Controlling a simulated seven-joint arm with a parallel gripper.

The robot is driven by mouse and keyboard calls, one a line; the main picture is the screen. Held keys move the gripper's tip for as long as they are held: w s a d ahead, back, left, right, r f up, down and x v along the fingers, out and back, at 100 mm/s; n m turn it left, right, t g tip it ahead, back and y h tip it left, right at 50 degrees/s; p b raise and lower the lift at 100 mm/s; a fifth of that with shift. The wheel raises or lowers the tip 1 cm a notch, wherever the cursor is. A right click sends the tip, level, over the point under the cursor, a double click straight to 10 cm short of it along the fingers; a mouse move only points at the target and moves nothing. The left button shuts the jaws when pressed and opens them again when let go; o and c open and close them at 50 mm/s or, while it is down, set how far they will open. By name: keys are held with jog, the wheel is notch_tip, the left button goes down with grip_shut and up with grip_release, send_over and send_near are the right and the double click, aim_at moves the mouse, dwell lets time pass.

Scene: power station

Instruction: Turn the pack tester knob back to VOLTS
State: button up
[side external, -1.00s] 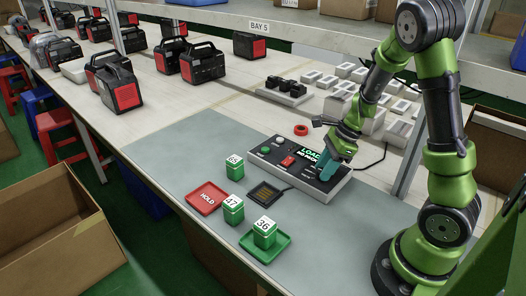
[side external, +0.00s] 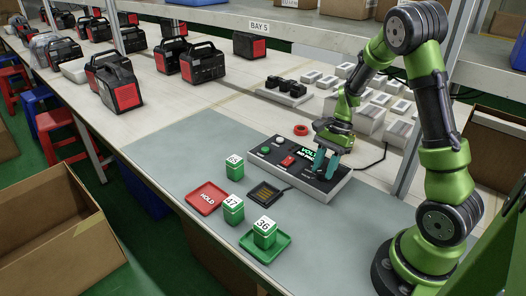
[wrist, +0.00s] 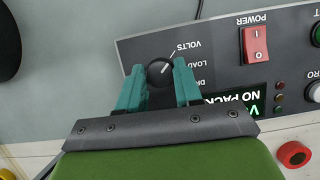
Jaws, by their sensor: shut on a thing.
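The pack tester (side external: 297,172) is a dark-faced box on the grey mat, and its display (side external: 311,152) shows green text starting with VOL, with a second line below. In the wrist view, the black knob (wrist: 160,71) sits between the teal fingertips. Its white pointer line tilts up and right, toward the VOLTS label (wrist: 182,49); LOAD and a partly hidden label are below that. My gripper (wrist: 160,84) is shut on the knob, with one finger on each side. In the side view, my gripper (side external: 325,166) is at the tester's right end and hides the knob.
The tester face has a red POWER switch (wrist: 255,45). A pack cradle (side external: 268,193), a red HOLD tray (side external: 207,197), a green tray (side external: 283,242) and numbered green packs (side external: 234,172) lie in front. A red ring (side external: 301,130) and white boxes lie behind. The mat's left part is clear.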

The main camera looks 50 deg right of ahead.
jog(key=shift+n, duration=0.3)
jog(key=o, duration=1)
jog(key=shift+r, duration=0.1)
jog(key=v, duration=0.7)
jog(key=shift+w+d+r, duration=0.1)
jog(key=shift+d+r, duration=0.05)
